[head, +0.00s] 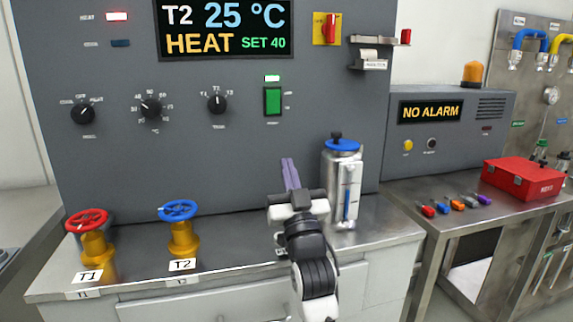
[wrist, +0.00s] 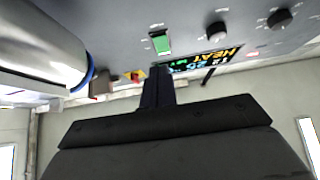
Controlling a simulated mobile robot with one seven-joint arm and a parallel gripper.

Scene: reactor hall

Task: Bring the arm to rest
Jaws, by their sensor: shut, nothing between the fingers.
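My gripper (head: 290,172) is shut and empty. In the head view it is raised above the steel bench, with its fingers pointing up toward the grey control panel (head: 190,165). The silver canister with a blue lid (head: 343,185) stands upright on the bench just to its right. In the wrist view the shut fingers (wrist: 158,75) point toward the panel, below the green switch (wrist: 161,42). The canister (wrist: 45,45) fills the left side of that view. The arm covers part of the bench front in the head view.
A red valve (head: 88,222) marked T1 and a blue valve (head: 179,211) marked T2 stand on the bench at left. The display (head: 225,28) reads T2 25 °C, HEAT, SET 40. At right are a NO ALARM box (head: 431,111), several coloured tools (head: 457,203) and a red case (head: 522,179).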

